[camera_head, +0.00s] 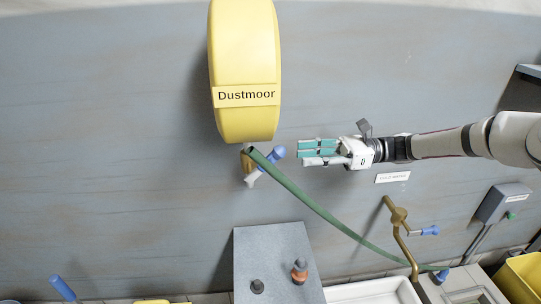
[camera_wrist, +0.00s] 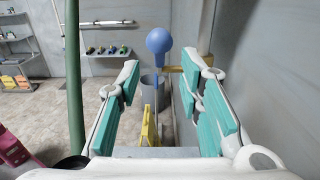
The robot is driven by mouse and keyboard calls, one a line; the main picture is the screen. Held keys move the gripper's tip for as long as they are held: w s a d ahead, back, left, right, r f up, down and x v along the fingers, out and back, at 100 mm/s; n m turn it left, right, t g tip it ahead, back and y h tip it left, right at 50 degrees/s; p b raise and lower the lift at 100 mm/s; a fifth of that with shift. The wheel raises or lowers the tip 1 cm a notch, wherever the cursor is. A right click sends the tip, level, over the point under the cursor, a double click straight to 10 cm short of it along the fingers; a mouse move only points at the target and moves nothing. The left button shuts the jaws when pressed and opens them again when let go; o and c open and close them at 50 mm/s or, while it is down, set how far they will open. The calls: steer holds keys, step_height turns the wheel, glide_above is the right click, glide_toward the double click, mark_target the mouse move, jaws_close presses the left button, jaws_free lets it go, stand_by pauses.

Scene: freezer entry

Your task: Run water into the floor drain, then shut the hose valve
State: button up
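The green hose (camera_head: 310,200) runs from a brass wall fitting (camera_head: 248,163) under the yellow reel down to the lower right. A blue-ended valve handle (camera_head: 272,157) sits beside that fitting. My gripper (camera_head: 302,152) is just right of the handle, apart from it in the head view. In the wrist view my gripper (camera_wrist: 168,110) is open, with teal pads wide apart and nothing held. The blue knob (camera_wrist: 158,40) shows ahead between the fingers, and the green hose (camera_wrist: 73,80) is at left. I cannot make out the floor drain or any running water.
A yellow reel housing (camera_head: 245,60) labelled Dustmoor hangs above the fitting. A second brass tap (camera_head: 398,216) with a blue handle is at lower right. A grey panel (camera_head: 270,245) with knobs stands below. A grey switch box (camera_head: 503,204) is at right.

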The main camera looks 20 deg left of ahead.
mark_target(272, 165)
steer(key=x, duration=0.9)
steer(key=shift+s+a+p, duration=0.1)
steer(key=shift+a+p, duration=0.05)
steer(key=shift+p, duration=0.15)
jaws_close()
